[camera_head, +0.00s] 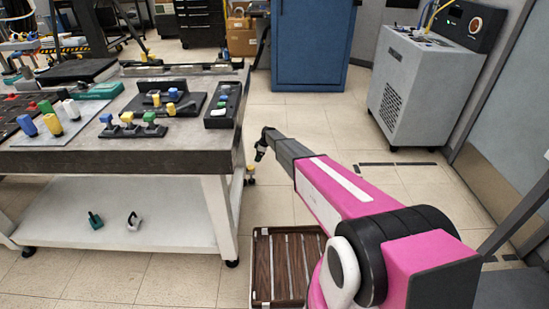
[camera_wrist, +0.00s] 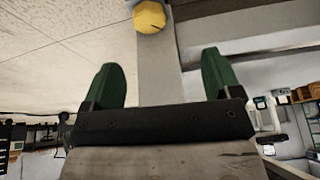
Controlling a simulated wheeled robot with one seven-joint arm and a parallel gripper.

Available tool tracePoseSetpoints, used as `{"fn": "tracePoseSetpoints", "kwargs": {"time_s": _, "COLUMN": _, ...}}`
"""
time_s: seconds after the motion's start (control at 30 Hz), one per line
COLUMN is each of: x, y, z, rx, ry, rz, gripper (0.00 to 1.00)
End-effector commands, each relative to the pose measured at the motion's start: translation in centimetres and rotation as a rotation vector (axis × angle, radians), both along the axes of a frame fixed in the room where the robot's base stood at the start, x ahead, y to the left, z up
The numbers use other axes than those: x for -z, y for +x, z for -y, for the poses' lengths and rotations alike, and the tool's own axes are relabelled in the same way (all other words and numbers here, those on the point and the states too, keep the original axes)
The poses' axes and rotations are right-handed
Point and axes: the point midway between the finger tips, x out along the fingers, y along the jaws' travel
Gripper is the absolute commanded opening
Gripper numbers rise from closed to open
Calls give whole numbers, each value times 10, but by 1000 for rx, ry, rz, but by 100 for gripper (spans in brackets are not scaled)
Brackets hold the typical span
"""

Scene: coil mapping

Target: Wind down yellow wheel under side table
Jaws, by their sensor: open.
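A yellow wheel (camera_wrist: 149,16) shows at the top edge of the wrist view, partly cut off, on a pale table leg (camera_wrist: 157,65). My gripper (camera_wrist: 160,80) has its two green fingers spread wide with nothing between them. The wheel lies beyond the fingertips, apart from them, and left of the middle between them. In the head view my gripper (camera_head: 262,146) is at the end of my pink arm, just right of the side table (camera_head: 165,157). A small yellow spot (camera_head: 250,168) shows low by the table's far right leg; I cannot tell whether it is the same wheel.
The table top holds several coloured knobs and a green and black case (camera_head: 221,108). Its white lower shelf (camera_head: 165,205) holds two small items. A brown slatted crate (camera_head: 285,265) lies by my arm. A blue cabinet (camera_head: 312,45) and a grey machine (camera_head: 420,85) stand behind.

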Motion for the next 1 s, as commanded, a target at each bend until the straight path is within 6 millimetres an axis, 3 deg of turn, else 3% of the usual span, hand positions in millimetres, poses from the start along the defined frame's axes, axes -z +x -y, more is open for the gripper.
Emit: {"fn": "tracePoseSetpoints", "kwargs": {"time_s": 1.0, "x": -95, "y": -135, "z": 83, "rx": 380, "ry": -94, "rz": -126, "gripper": 84}}
